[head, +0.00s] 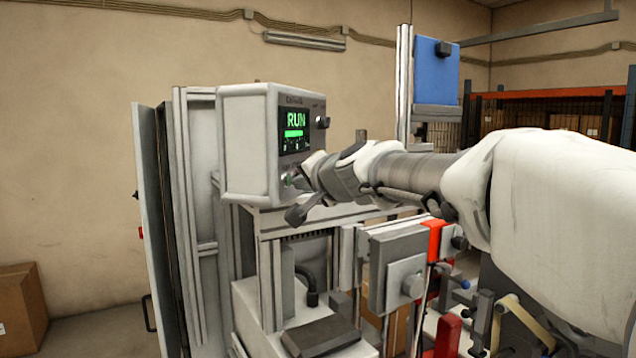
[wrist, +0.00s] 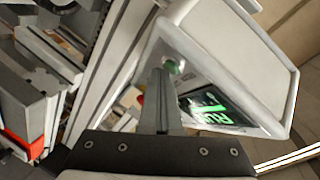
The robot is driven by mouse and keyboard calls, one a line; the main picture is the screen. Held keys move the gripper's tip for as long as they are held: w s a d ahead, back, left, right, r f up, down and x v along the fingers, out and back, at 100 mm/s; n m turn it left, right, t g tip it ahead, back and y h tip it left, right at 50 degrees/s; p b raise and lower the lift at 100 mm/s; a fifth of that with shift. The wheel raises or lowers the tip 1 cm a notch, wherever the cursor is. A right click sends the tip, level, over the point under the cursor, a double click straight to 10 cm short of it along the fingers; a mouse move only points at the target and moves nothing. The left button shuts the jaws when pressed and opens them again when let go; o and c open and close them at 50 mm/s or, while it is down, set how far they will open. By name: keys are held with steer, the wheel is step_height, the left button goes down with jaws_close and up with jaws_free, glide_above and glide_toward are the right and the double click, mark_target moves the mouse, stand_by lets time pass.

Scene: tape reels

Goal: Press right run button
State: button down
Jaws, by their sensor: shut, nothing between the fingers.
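A pale control box (head: 248,150) stands on the machine, and its dark screen (head: 296,122) reads "RUN" in green. A green button (head: 285,180) sits low on the face of the box, below the screen. In the wrist view the green button (wrist: 174,67) shows just beyond and beside the fingertips. My gripper (wrist: 157,75) is shut and empty, its fingers pointing at the face with the button. In the head view my gripper (head: 296,180) is at the lower part of that face, partly hidden by my wrist. I cannot tell whether the fingertips touch the button.
A dark knob (head: 322,122) sits on the box beside the screen. Below are machine parts, a grey block (head: 396,268) and a red part (head: 434,238). A blue panel (head: 435,72) stands behind. A cardboard box (head: 20,308) is at the far left.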

steer(key=shift+s+d+b, duration=0.25)
steer(key=shift+d+b, duration=0.1)
steer(key=shift+d, duration=0.2)
steer(key=shift+d, duration=0.1)
steer(key=shift+s+d+b, duration=0.25)
steer(key=shift+d+b, duration=0.3)
steer(key=shift+d, duration=0.25)
steer(key=shift+s+d+b, duration=0.25)
steer(key=shift+d+b, duration=0.3)
steer(key=shift+d, duration=0.2)
steer(key=shift+s+d+b, duration=0.25)
steer(key=shift+d+b, duration=0.3)
steer(key=shift+d, duration=0.25)
steer(key=shift+s, duration=0.1)
steer(key=s+d+f+n+g+h, duration=0.2)
steer(key=s+d+f, duration=0.3)
steer(key=s+f, duration=0.4)
steer(key=s+d+f+n+g+h, duration=0.2)
steer(key=s+d+f, duration=0.3)
steer(key=s+f, duration=0.5)
steer(key=s+d+f+n+g+h, duration=0.2)
steer(key=s+d+f+g+h, duration=0.1)
steer(key=s+f, duration=0.6)
steer(key=s+d+g, duration=0.1)
steer(key=s+d, duration=0.1)
steer(key=s, duration=0.1)
steer(key=shift+s+f, duration=0.2)
steer(key=shift+f, duration=0.2)
